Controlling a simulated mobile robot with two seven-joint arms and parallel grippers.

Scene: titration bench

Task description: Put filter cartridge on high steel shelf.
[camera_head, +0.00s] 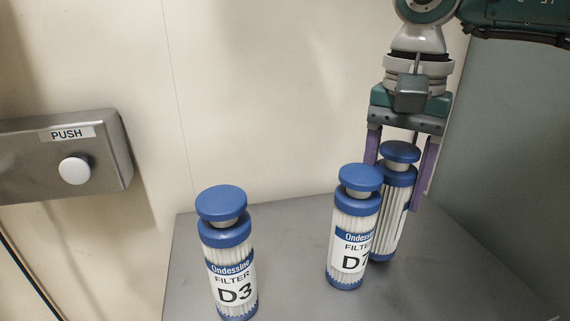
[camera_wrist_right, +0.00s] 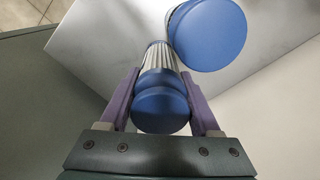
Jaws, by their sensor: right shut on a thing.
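A filter cartridge with a blue cap and white pleated body (camera_head: 388,222) stands at the back right of the steel shelf (camera_head: 290,259). My right gripper (camera_head: 402,190) comes down from above and its purple fingers are shut on this cartridge near its top. The held cartridge also shows between the fingers in the right wrist view (camera_wrist_right: 160,100). Its lower end is at or close to the shelf surface; I cannot tell if it touches. A second cartridge, whose label is partly cut off after "D" (camera_head: 352,225), stands just in front and hides part of it. My left gripper is not in view.
A third cartridge labelled D3 (camera_head: 228,255) stands at the front left of the shelf. A grey box with a PUSH button (camera_head: 75,169) is on the wall at left. A dark grey panel (camera_head: 500,150) rises close on the right. Shelf between the cartridges is clear.

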